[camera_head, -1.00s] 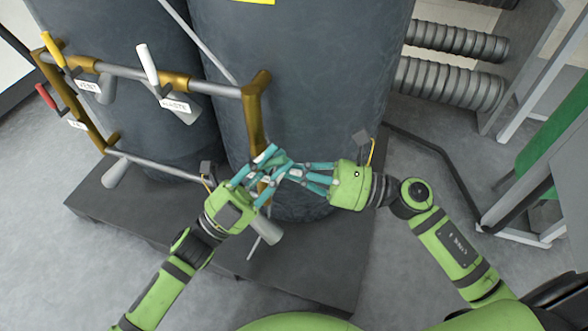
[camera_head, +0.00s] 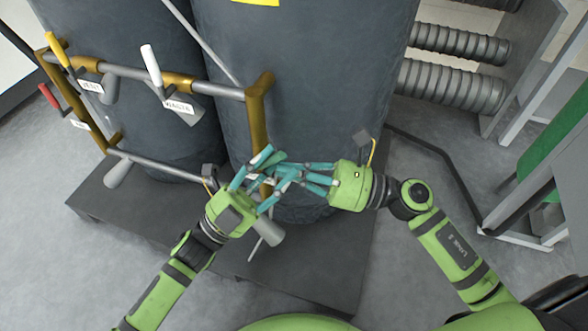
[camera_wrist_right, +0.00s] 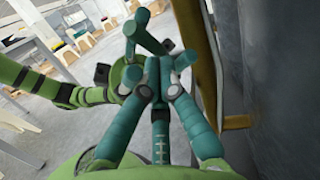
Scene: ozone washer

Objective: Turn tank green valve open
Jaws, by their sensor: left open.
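My left gripper (camera_head: 262,178) and my right gripper (camera_head: 284,174) meet in front of the right-hand tank (camera_head: 305,90), by the lower right corner of the pipe frame. Their teal fingers overlap in the head view. The left one is open. The right one's fingers lie close together in the right wrist view (camera_wrist_right: 158,75), but I cannot tell if they are shut. A grey pipe outlet (camera_head: 270,234) shows just below the left gripper.
Yellow (camera_head: 55,48), white (camera_head: 150,64) and red (camera_head: 47,95) valve handles sit on the pipe frame (camera_head: 258,120) at left. The tanks stand on a dark low platform (camera_head: 130,220). Ribbed pipes (camera_head: 450,85) and a metal frame are at right. Floor is clear at lower left.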

